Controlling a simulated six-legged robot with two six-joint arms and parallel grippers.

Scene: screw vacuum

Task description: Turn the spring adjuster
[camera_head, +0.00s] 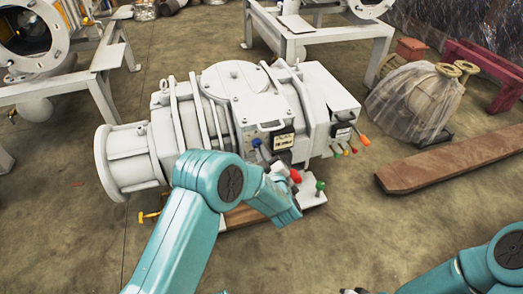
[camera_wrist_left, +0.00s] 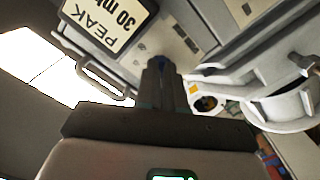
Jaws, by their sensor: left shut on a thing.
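The spring adjuster appears as a small dark blue knob (camera_head: 256,142) on the front of the white vacuum pump (camera_head: 240,95) in the head view. My left gripper (camera_head: 262,154) is against the pump's front, at this knob and mostly hidden by my teal arm.
A label plate reading PEAK 30 mb (camera_wrist_left: 110,22) and a metal handle (camera_wrist_left: 95,78) are close by in the wrist view. Red (camera_head: 296,176) and green (camera_head: 320,186) knobs stand near my left arm. A wooden beam (camera_head: 450,160) lies right; floor between is open.

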